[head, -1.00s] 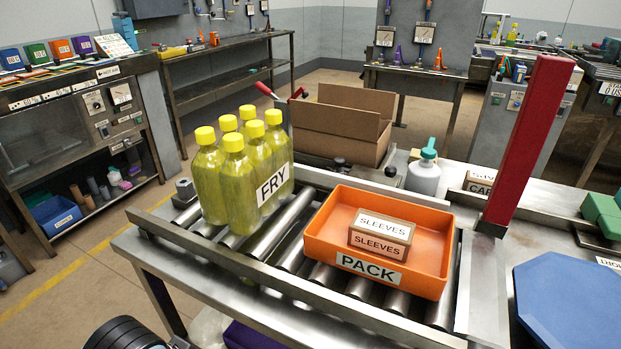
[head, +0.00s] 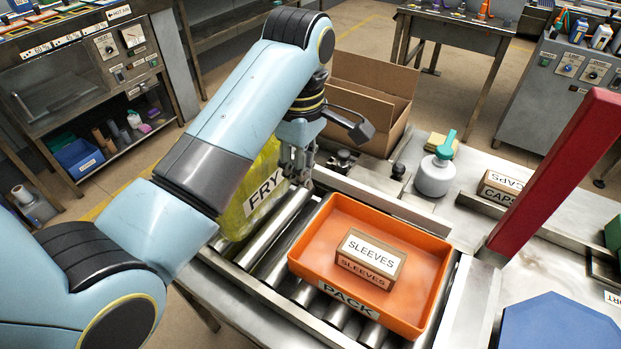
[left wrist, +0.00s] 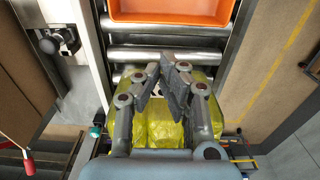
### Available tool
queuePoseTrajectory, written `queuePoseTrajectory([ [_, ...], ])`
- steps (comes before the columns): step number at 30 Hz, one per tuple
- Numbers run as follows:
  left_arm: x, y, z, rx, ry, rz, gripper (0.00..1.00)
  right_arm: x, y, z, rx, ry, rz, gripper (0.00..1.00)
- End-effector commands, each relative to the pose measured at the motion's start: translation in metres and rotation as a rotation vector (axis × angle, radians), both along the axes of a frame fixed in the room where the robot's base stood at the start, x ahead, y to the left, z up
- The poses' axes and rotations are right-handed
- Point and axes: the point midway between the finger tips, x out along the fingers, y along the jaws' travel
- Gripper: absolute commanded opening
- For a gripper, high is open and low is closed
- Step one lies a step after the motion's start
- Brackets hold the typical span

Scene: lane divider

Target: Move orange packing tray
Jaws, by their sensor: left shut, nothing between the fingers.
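The orange packing tray (head: 407,240) labelled PACK sits on the metal roller conveyor. A box labelled SLEEVES (head: 370,259) stands inside it. The tray's near part also shows at the top of the left wrist view (left wrist: 170,12). My left gripper (head: 297,178) is shut and empty, left of the tray's far left corner and apart from it. In the left wrist view my left gripper (left wrist: 174,75) is over the rollers, its fingertips pointing toward the tray. My right gripper is out of view.
A red post (head: 560,165) rises right of the tray. A blue octagonal piece (head: 560,325) lies at the lower right. An open cardboard box (head: 365,100), a white bottle with a teal top (head: 435,175) and a CAPS box (head: 498,190) stand behind. Bare rollers (head: 285,235) lie between bottles and tray.

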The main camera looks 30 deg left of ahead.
Motion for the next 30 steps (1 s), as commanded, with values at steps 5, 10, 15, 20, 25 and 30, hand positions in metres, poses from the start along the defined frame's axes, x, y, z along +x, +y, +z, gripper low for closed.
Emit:
queuePoseTrajectory([
  [5,-0.002,0.000,-0.026,-0.001,0.006,0.002,0.00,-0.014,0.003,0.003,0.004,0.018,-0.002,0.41],
  [10,-0.002,0.000,-0.059,-0.001,0.005,0.001,0.00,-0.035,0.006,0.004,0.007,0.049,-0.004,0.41],
  [15,-0.001,0.000,-0.083,0.000,0.003,0.001,0.00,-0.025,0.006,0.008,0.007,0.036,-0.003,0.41],
  [20,-0.001,0.000,-0.094,0.000,0.001,0.001,0.00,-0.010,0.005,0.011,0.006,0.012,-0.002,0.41],
  [25,-0.001,0.000,-0.097,0.000,-0.001,0.001,0.00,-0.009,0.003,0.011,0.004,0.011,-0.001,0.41],
  [30,-0.001,0.000,-0.096,0.000,-0.001,0.000,0.00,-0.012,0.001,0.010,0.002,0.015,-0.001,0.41],
])
